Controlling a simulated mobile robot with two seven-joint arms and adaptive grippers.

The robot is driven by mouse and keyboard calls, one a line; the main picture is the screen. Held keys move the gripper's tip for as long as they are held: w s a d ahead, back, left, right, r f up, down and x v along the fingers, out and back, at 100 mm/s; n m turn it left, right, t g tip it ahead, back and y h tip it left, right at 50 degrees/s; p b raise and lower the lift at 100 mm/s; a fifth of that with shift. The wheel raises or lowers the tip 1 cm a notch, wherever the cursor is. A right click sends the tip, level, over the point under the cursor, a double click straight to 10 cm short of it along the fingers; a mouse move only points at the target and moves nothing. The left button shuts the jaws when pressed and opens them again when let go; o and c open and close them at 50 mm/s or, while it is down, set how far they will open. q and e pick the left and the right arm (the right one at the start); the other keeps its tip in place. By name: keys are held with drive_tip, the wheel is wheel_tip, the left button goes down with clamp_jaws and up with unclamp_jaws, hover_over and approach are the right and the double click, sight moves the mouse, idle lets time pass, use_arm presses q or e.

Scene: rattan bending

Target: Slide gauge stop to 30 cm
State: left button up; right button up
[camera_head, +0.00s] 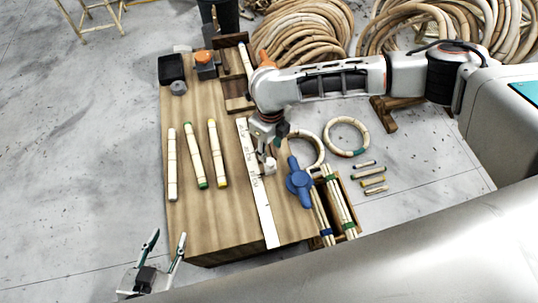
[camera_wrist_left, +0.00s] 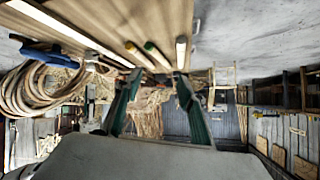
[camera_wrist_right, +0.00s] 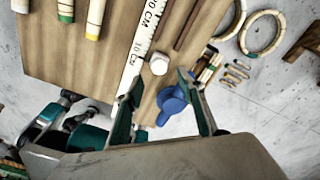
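A white ruler (camera_head: 259,205) lies along the right part of the wooden bench. In the right wrist view the ruler (camera_wrist_right: 147,25) shows a 10 CM mark and a larger mark, partly cut off, farther up. The gauge stop appears to be the small white block (camera_wrist_right: 158,64) at the ruler's edge near the 10 CM mark; it also shows in the head view (camera_head: 269,165). My right gripper (camera_wrist_right: 160,80) is open, with the white block just beyond and between its fingertips; contact cannot be told. My left gripper (camera_head: 169,238) is open and empty, off the bench's front left corner.
A blue handled tool (camera_head: 299,182) is close to the ruler's right side. Pale rods (camera_head: 194,156) lie on the bench's left half. A box of rods (camera_head: 341,205) and rattan rings (camera_head: 346,136) are to the right. Bare bench lies between rods and ruler.

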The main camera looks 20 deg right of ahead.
sight(270, 160)
drive_tip(key=f, duration=0.3)
drive_tip(key=f+b, duration=0.1)
drive_tip(key=f, duration=0.2)
drive_tip(key=shift+s, duration=0.2)
drive_tip(key=shift+w+f+b, duration=0.15)
drive_tip(key=shift+f+b, duration=0.25)
drive_tip(key=shift+w, duration=0.1)
clamp_jaws()
